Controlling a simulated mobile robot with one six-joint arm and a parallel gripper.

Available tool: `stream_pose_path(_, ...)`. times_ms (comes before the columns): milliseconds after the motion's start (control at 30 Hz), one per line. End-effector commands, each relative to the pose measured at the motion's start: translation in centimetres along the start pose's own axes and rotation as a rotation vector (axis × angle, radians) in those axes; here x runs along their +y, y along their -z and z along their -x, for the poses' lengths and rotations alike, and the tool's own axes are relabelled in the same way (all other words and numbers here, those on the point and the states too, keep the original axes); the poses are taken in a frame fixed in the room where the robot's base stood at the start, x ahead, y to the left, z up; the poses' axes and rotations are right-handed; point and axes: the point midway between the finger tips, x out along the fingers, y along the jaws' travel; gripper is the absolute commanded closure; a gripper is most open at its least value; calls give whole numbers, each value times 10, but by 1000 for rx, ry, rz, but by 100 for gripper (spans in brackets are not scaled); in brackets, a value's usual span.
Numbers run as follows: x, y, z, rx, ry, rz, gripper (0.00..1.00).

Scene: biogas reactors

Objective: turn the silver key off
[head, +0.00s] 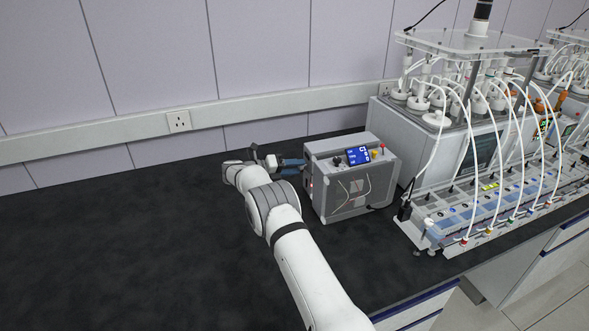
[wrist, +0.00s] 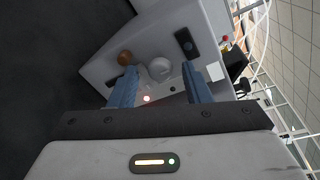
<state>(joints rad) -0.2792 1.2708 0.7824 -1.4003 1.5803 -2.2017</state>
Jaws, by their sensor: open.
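The grey box (head: 352,191) stands on the dark bench, and its side panel (wrist: 160,38) fills much of the wrist view. A round silver piece (wrist: 160,69), which looks like the silver key, is on that panel; its turn position is not clear. My gripper (head: 292,165) is at the left side of the box in the head view. Its blue fingers (wrist: 160,78) are open, one on each side of the silver piece in the wrist picture. I cannot tell whether they touch it. The key is hidden in the head view.
Beside the silver piece are a brown-gold round knob (wrist: 125,58), a black socket or switch (wrist: 186,43) and a lit red light (wrist: 147,98). The reactor unit with white tubes (head: 480,110) stands to the right. The bench (head: 110,240) is clear on the left.

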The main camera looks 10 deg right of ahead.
Motion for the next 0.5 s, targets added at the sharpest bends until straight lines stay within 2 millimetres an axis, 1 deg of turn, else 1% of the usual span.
stream_pose_path(200, 3, 1, 38, -4, -2, -2, 56)
stream_pose_path(300, 2, 2, 53, -2, -1, 0, 56)
stream_pose_path(400, 2, 2, 65, -1, -2, 0, 56)
stream_pose_path(500, 1, 2, 70, 1, 0, 0, 56)
